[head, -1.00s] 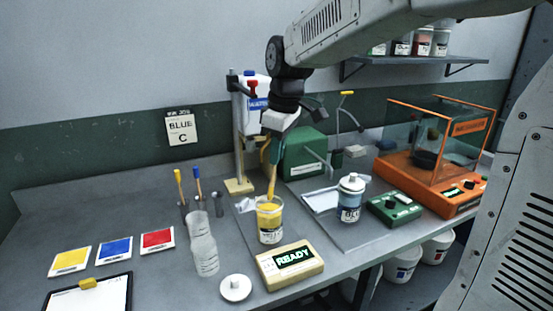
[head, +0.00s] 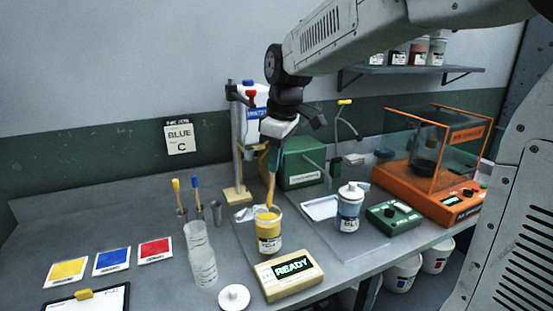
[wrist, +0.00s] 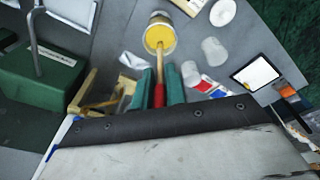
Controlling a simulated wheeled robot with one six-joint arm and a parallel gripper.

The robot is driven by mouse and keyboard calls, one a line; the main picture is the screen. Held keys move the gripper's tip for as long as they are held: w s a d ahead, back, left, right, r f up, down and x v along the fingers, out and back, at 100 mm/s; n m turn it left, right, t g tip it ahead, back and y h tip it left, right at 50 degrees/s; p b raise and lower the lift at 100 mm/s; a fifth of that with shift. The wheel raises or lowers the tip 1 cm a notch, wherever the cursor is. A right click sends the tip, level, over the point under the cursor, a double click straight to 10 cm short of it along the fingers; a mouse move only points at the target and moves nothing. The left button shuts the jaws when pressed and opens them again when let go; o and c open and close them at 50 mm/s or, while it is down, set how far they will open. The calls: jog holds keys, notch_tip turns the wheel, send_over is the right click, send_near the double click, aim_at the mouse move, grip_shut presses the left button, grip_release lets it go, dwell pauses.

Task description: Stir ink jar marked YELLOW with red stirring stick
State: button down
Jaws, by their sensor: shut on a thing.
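The yellow ink jar (head: 268,240) stands open on the bench, its label hard to read, with yellow ink inside. It also shows in the wrist view (wrist: 152,45). My gripper (head: 273,163) is above the jar, pointing down. Its green fingers (wrist: 160,92) are shut on the red stirring stick (wrist: 159,97), which has a red handle and a lower end that looks yellow. The stick reaches down through the jar's mouth; its tip is hidden in the jar. In the head view my fingers hide most of the red handle.
A yellow box reading READY (head: 288,276) is in front of the jar, with a white lid (head: 234,297) beside it. Clear beakers (head: 202,266) stand left. A blue jar (head: 348,212) stands right. A stand (head: 238,150) and green box (head: 303,165) are behind.

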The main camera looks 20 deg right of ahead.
jog(key=shift+r, duration=2.5)
